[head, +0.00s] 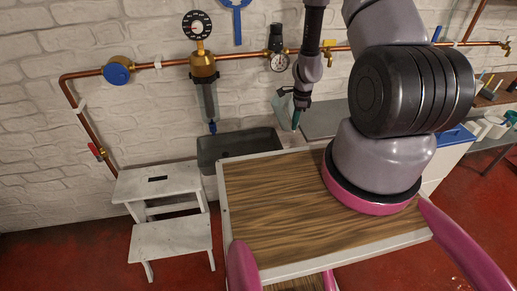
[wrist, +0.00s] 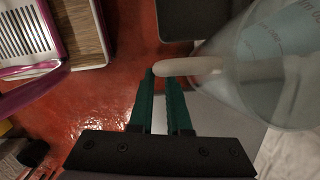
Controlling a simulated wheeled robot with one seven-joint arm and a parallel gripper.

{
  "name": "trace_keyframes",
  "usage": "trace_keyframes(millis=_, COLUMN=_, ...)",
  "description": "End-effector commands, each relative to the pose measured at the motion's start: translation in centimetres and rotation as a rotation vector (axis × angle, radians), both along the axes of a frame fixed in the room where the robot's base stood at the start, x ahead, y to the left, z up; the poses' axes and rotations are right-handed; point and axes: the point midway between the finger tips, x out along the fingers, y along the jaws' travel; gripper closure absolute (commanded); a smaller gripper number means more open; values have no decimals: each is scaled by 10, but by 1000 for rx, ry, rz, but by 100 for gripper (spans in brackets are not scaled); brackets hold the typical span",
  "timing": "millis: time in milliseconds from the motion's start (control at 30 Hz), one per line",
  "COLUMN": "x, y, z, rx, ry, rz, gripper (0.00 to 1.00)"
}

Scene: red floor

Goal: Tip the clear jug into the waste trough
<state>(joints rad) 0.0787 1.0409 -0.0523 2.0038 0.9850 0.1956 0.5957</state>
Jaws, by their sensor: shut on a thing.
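The clear jug (head: 281,108) is in my gripper (head: 297,108), right of the waste trough and above its level in the head view. In the wrist view my gripper (wrist: 167,72) has its green fingers shut on the pale handle of the jug (wrist: 275,75). The jug's see-through body with faint print fills the upper right there. I cannot tell its exact tilt or what is in it. The waste trough (head: 235,147) is a dark grey open basin against the brick wall. A dark grey edge at the top of the wrist view may be part of it.
A white step stool (head: 170,185) stands left of the trough. Copper pipe (head: 235,59) with gauges and valves runs along the wall, and a filter housing (head: 208,98) hangs above the trough. A grey bench (head: 325,117) lies right of it.

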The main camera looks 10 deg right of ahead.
Motion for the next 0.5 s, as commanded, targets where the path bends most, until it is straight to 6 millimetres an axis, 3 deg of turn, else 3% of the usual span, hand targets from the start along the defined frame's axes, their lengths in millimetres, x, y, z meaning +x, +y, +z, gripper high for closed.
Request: trace_keyframes(millis=500, x=26, y=-21, z=31, rx=256, ry=-51, rz=70, gripper=100)
